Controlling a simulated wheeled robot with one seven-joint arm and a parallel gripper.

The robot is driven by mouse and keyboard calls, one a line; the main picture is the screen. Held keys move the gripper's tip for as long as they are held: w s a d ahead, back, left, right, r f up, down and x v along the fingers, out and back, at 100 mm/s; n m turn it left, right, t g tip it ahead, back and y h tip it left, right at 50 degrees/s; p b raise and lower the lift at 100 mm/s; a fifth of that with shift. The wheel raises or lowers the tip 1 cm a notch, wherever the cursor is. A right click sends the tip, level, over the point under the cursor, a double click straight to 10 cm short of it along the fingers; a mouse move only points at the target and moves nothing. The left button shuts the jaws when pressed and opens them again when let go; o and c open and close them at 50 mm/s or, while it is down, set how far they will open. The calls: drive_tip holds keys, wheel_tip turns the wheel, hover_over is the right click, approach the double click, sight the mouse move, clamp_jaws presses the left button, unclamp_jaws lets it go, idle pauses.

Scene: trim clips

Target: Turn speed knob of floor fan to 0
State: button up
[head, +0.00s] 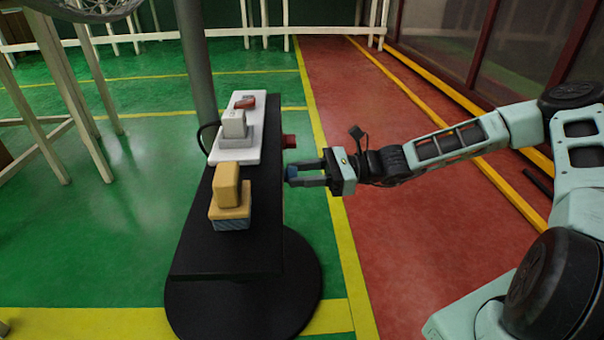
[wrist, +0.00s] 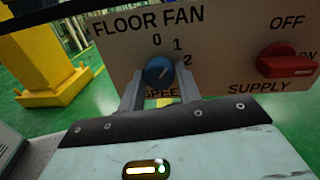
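The floor fan's control panel (wrist: 110,60) fills the wrist view, lettered FLOOR FAN above and SPEED below. Its round blue speed knob (wrist: 158,71) has the marks 0, 1 and 2 from its top round to its right. A pale line on the knob slants to the upper right, near 1; the exact setting is hard to tell. My gripper (wrist: 159,72) is open, with one finger on each side of the knob; I cannot tell whether they touch it. In the head view my gripper (head: 291,174) reaches from the right to the blue knob (head: 292,172).
A red supply knob (wrist: 288,61) with OFF and ON marks sits right of the speed knob. The black stand (head: 225,245) holds a white tray (head: 245,155) and yellow blocks (head: 229,200). A grey pole (head: 197,60) rises behind. The red floor (head: 400,240) around my arm is clear.

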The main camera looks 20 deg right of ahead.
drive_tip(key=shift+r+p, duration=0.25)
drive_tip(key=shift+p, duration=0.95)
drive_tip(key=shift+s+f+n+h+p, duration=0.1)
drive_tip(key=shift+n+h+p, duration=0.1)
drive_tip(key=shift+n+p, duration=2.25)
drive_tip(key=shift+s+f+n+h+p, duration=0.15)
drive_tip(key=shift+n+p, duration=1.2)
drive_tip(key=shift+p, duration=2.2)
drive_tip(key=shift+w, duration=0.1)
drive_tip(key=o, duration=1)
drive_tip(key=shift+c, duration=0.2)
drive_tip(key=p+v, duration=0.3)
drive_tip(key=v, duration=1.4)
drive_tip(key=shift+d+p, duration=0.2)
drive_tip(key=shift+p, duration=0.1)
